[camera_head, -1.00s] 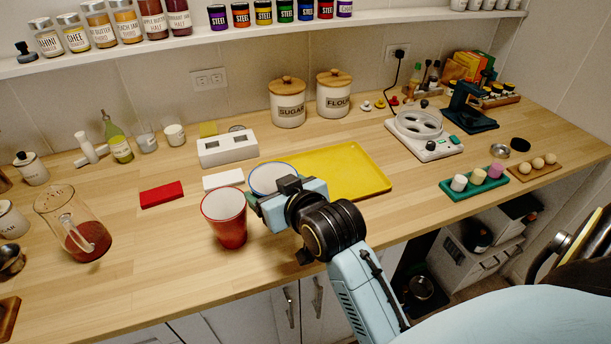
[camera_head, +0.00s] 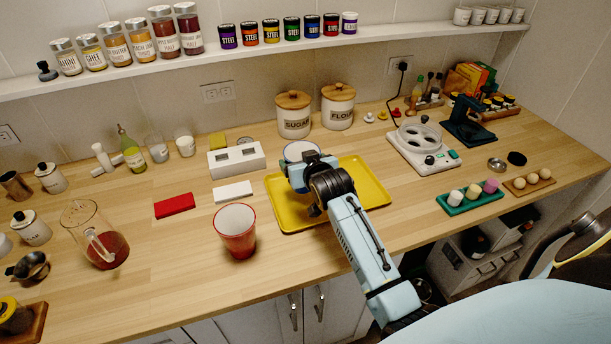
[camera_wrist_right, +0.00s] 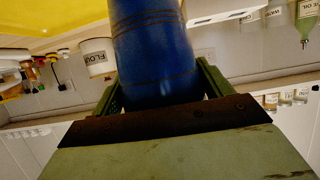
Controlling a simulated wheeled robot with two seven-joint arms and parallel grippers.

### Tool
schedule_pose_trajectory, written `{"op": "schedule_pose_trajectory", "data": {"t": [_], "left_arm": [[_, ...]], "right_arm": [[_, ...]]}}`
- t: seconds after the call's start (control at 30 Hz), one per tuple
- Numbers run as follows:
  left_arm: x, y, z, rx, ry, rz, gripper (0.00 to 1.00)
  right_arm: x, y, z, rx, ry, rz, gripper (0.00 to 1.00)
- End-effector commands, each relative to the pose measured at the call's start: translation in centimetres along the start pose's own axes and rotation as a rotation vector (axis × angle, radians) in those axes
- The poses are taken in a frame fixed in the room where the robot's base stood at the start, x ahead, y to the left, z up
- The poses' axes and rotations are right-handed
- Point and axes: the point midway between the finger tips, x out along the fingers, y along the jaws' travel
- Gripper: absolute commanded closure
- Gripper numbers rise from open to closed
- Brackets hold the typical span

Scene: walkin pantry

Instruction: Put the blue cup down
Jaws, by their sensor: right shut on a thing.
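My right gripper (camera_head: 308,168) is shut on the blue cup (camera_head: 303,149); only the cup's pale inside and blue rim show past the gripper in the head view. In the right wrist view the blue cup (camera_wrist_right: 155,50) stands between the two green fingers (camera_wrist_right: 160,88). In the head view, gripper and cup are over the left part of the yellow tray (camera_head: 368,198). I cannot tell whether the cup's base touches the tray, as my gripper and arm hide it. My left gripper is not in view.
A red cup (camera_head: 236,231) stands just left of the tray. A white block (camera_head: 233,191) and a red block (camera_head: 174,205) lie farther left. Sugar (camera_head: 294,115) and flour (camera_head: 338,106) canisters stand behind the tray. The tray's right part is bare.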

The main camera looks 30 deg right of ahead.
Motion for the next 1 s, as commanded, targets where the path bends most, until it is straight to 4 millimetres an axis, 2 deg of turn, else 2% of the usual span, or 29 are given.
{"op": "schedule_pose_trajectory", "data": {"t": [0.33,0.77,0.8,0.93,1.0], "left_arm": [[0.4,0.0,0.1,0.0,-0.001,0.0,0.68],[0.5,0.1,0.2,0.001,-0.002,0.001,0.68],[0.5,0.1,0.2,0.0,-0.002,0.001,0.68],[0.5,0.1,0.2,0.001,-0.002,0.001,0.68],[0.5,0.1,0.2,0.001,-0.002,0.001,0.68]], "right_arm": [[1.5,0.0,3.6,0.0,0.001,0.0,0.47],[1.7,0.0,4.2,0.0,0.003,0.0,0.47],[1.7,0.0,4.2,0.0,0.002,0.0,0.19],[1.7,0.0,4.2,0.0,0.002,0.0,0.02],[1.7,0.0,4.2,0.0,0.002,0.0,0.0]]}}
